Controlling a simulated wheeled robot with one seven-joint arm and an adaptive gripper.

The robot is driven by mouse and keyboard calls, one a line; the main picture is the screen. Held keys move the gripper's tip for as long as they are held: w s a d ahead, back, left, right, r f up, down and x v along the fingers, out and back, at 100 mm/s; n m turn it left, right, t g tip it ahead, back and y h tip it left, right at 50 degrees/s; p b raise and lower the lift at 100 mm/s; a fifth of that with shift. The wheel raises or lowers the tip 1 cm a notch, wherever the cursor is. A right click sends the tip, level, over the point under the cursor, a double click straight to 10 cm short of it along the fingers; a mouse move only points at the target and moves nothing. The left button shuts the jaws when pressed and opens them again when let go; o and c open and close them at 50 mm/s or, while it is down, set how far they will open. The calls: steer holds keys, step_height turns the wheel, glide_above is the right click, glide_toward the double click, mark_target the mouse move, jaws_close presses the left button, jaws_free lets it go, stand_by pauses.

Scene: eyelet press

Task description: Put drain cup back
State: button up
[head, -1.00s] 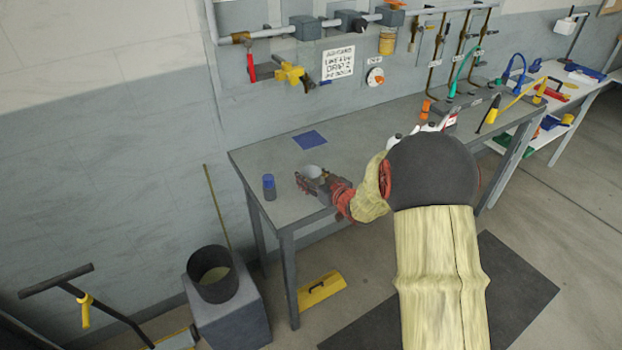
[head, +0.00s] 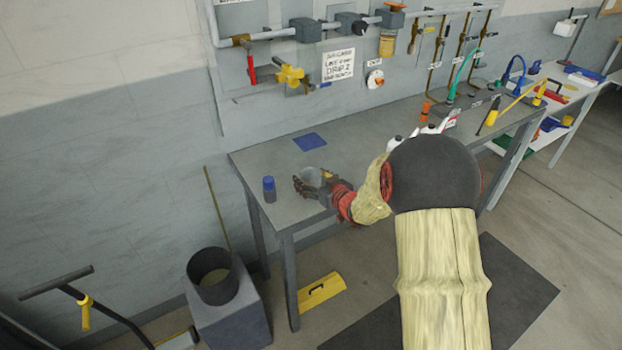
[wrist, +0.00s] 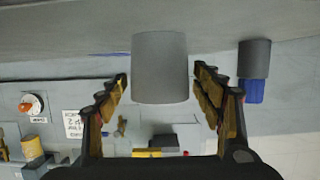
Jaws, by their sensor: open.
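The drain cup, a plain grey cylinder (head: 311,172), stands on the grey workbench (head: 252,163) near its left end. In the wrist view, which is upside down, the cup (wrist: 160,65) sits between my two spread fingers, with a gap visible on each side. My gripper (head: 303,186) is open, low over the bench top, and hides part of the cup in the head view. In the wrist view my gripper (wrist: 160,78) shows its fingertips alongside the cup.
A grey bottle with a blue cap (head: 269,188) stands left of the cup. A blue square (head: 310,142) lies behind it. A dark bin (head: 213,275) stands left of the bench.

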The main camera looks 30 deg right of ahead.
steer(key=p+v, duration=0.3)
steer(key=v, duration=0.8)
steer(key=s+a+r+m+g+h, duration=0.1)
steer(key=s+a+r+g+h, duration=0.15)
steer(key=r, duration=0.35)
steer(key=s+a+r+g+h, duration=0.1)
steer(key=s+a+r+g, duration=0.1)
steer(key=s+r, duration=0.35)
steer(key=s+a+r+g+y, duration=0.1)
steer(key=s+a+r+g, duration=0.1)
steer(key=s+a, duration=0.5)
steer(key=s+a+r+g+y, duration=0.2)
steer(key=s+a, duration=0.6)
steer(key=s, duration=0.4)
steer(key=shift+a, duration=0.2)
steer(key=shift+s+r+g, duration=0.15)
steer(key=shift+g, duration=0.1)
